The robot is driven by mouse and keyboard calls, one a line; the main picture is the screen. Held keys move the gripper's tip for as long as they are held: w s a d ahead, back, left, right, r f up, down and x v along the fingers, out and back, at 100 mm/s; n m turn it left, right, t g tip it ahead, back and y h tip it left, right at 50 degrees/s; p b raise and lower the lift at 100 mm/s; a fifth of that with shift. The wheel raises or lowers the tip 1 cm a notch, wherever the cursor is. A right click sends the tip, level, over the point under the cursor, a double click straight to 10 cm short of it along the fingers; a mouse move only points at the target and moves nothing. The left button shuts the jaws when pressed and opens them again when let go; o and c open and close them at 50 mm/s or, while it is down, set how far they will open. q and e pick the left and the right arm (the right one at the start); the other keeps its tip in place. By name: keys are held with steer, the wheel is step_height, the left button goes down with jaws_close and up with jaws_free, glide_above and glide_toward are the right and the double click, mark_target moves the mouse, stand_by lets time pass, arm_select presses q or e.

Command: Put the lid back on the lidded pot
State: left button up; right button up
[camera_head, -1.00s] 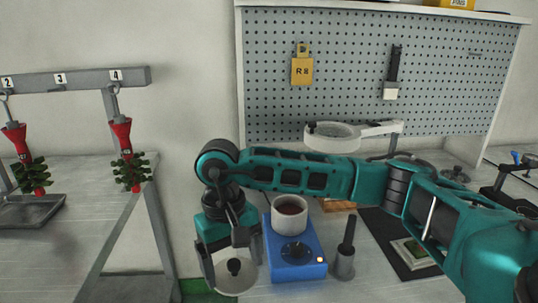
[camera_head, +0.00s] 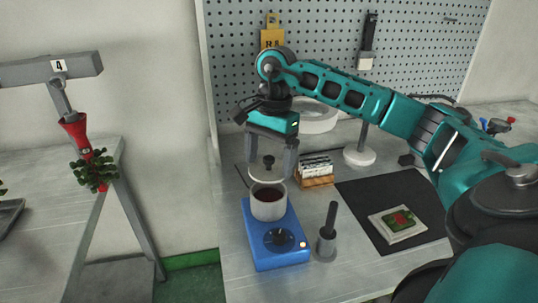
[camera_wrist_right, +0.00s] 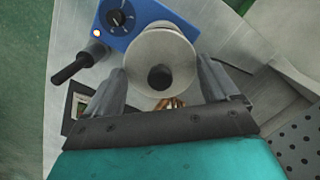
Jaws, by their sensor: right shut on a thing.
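My right gripper (camera_head: 271,168) points down and is shut on the rim of a pale round lid (camera_head: 263,174) with a black knob. The lid hangs just above the pale pot (camera_head: 269,209); the dark red contents still show below it, so lid and pot look apart. The pot stands on a blue heater (camera_head: 275,247) with a dial. In the right wrist view, the lid (camera_wrist_right: 150,48) lies between the two fingers and hides the pot beneath. My left gripper is out of view.
A grey holder with a dark handle (camera_head: 327,243) stands right of the heater. Behind are a small wooden rack (camera_head: 316,180) and a lamp base (camera_head: 359,156). A black mat (camera_head: 365,205) lies to the right. The bench is clear at the front.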

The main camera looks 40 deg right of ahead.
mark_target(269, 168)
step_height(269, 168, down, 4)
steer(key=b, duration=0.2)
steer(key=shift+r+b, duration=0.1)
steer(key=shift+b, duration=0.2)
steer(key=shift+f, duration=0.3)
steer(key=shift+f+b, duration=0.25)
steer(key=shift+b, duration=0.15)
steer(key=shift+f, duration=0.15)
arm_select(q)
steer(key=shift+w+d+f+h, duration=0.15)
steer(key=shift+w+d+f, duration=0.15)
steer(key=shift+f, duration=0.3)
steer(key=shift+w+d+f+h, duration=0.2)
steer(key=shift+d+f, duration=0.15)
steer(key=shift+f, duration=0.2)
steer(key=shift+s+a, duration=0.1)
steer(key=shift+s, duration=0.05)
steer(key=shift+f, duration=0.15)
arm_select(e)
steer(key=o, duration=0.8)
